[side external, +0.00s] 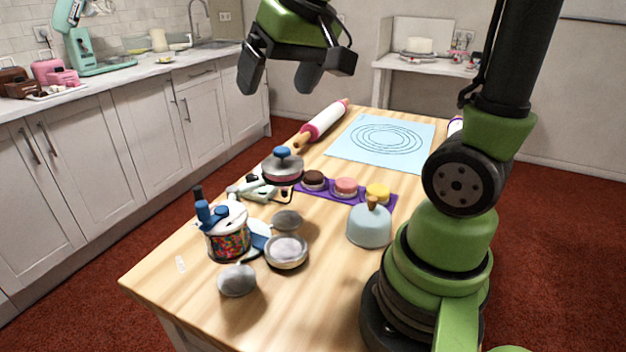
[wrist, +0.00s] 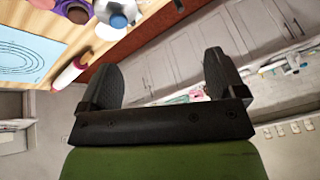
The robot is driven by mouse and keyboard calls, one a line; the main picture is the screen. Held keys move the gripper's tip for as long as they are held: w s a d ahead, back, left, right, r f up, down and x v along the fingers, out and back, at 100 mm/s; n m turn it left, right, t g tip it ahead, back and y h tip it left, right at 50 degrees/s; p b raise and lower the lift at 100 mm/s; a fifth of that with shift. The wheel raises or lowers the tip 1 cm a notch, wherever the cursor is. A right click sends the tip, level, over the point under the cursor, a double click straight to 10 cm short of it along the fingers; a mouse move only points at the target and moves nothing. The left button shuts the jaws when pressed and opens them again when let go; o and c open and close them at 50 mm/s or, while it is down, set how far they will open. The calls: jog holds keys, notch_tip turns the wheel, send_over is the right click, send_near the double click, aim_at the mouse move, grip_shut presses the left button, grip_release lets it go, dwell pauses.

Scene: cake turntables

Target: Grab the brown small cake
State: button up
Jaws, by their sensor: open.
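The brown small cake (side external: 314,179) sits at the left end of a purple tray (side external: 369,205) on the wooden table. A pink small cake (side external: 345,186) and a yellow small cake (side external: 378,192) sit to its right in a row. My gripper (side external: 283,84) is open and empty, high above the table and above the brown cake in the side view. In the wrist view my gripper's fingers (wrist: 166,80) are spread apart with nothing between them.
A round pan with a blue knob (side external: 282,166) stands close left of the brown cake. A rolling pin (side external: 322,123) and a blue mat (side external: 382,138) lie behind. A domed blue lid (side external: 370,224), a sprinkle-filled pot (side external: 228,234) and grey bowls (side external: 286,251) stand in front.

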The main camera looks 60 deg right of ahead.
jog(key=w+d+f+g, duration=0.1)
jog(key=w+d+f, duration=0.3)
jog(key=d, duration=0.3)
jog(key=m+g, duration=0.2)
jog(key=g, duration=0.1)
send_over(313, 174)
jog(key=a, duration=0.1)
jog(key=shift+h, duration=0.4)
jog(key=f, duration=1.9)
jog(key=shift+s+f, duration=0.15)
jog(key=shift+s, duration=0.1)
jog(key=shift+w+d+f, duration=0.1)
jog(key=shift+d+f, duration=0.05)
jog(key=shift+f, duration=0.9)
jog(key=shift+w+d+f, duration=0.1)
jog(key=shift+d+f, duration=0.05)
jog(key=shift+f, duration=0.85)
jog(key=shift+d+f, duration=0.15)
jog(key=shift+f, duration=0.9)
jog(key=c, duration=1)
